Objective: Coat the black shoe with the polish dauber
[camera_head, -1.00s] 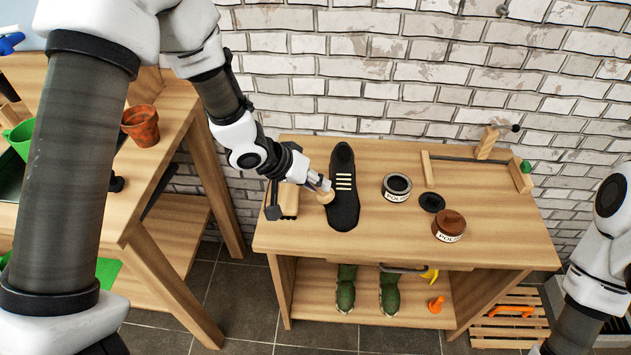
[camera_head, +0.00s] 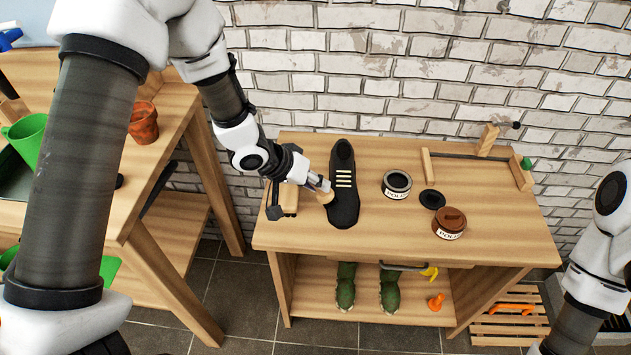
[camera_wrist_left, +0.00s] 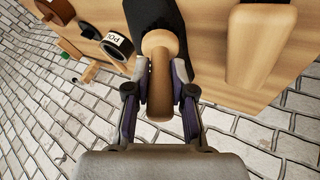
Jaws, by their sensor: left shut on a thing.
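The black shoe (camera_head: 343,186) with pale laces lies on the wooden bench, left of its middle. My left gripper (camera_head: 318,184) is at the shoe's left side, shut on the polish dauber (camera_head: 325,196). In the left wrist view the dauber's wooden handle (camera_wrist_left: 159,88) sits between the fingers of the gripper (camera_wrist_left: 160,98). Its far end is against or just over the black shoe (camera_wrist_left: 151,15); I cannot tell whether they touch. The dauber's working face is hidden. My right gripper is out of view; only part of my right arm shows at the right edge.
An open black polish tin (camera_head: 397,184), a dark lid (camera_head: 432,199) and a brown polish tin (camera_head: 449,223) stand right of the shoe. A wooden block or brush (camera_head: 289,199) lies left of it. Green boots (camera_head: 389,289) are on the lower shelf. The bench front is clear.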

